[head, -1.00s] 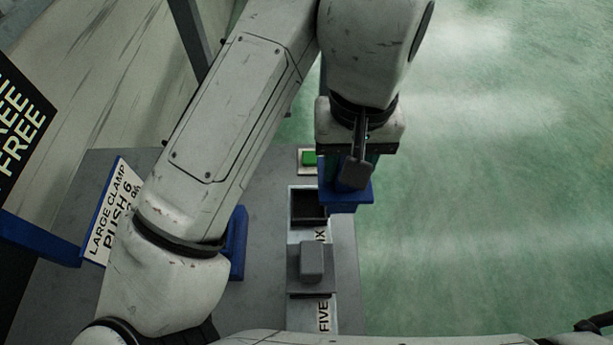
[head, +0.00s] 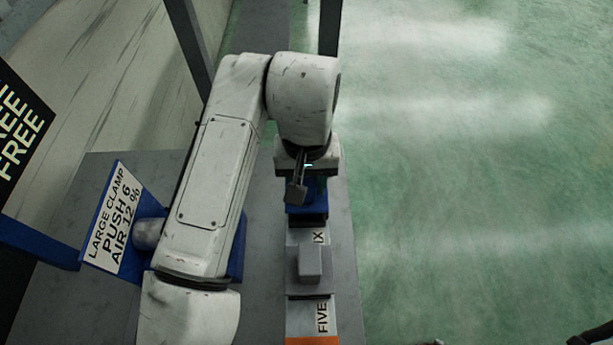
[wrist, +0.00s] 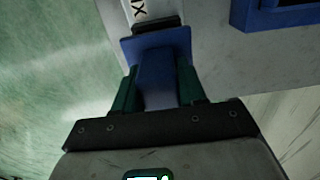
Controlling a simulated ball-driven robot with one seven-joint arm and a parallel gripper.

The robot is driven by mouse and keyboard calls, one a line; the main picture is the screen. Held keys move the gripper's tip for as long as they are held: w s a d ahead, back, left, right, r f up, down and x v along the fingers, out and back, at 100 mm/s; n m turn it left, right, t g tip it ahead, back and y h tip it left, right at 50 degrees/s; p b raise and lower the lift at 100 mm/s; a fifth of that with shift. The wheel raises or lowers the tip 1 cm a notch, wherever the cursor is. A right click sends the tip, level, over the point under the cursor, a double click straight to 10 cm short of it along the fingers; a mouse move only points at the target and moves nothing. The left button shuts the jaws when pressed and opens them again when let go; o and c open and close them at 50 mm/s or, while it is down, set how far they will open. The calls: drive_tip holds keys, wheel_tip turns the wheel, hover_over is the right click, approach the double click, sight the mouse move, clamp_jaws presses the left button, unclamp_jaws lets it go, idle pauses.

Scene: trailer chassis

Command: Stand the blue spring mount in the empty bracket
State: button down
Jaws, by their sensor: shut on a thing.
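The blue spring mount (head: 306,209) is upright under my gripper (head: 308,188) in the head view. In the wrist view the mount (wrist: 157,75) stands between the two green fingers (wrist: 157,92), which are shut on its sides; its wide blue plate is at the far end. The empty bracket (head: 314,222) is mostly hidden beneath the mount, with a dark edge showing just in front of it. That dark edge also shows in the wrist view (wrist: 156,24). I cannot tell whether the mount is inside the bracket or just above it.
A grey block (head: 309,263) sits in front on the same strip, between the partly covered "IX" and "FIVE" labels. A blue part (head: 238,250) stands to the left, partly behind my arm. A sign (head: 117,220) is further left. Green floor lies open on the right.

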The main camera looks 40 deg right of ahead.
drive_tip(key=shift+f, duration=0.1)
drive_tip(key=c, duration=0.6)
unclamp_jaws()
drive_tip(key=shift+c, duration=0.2)
wheel_tip(320, 180, up, 12)
drive_tip(key=shift+r, duration=0.15)
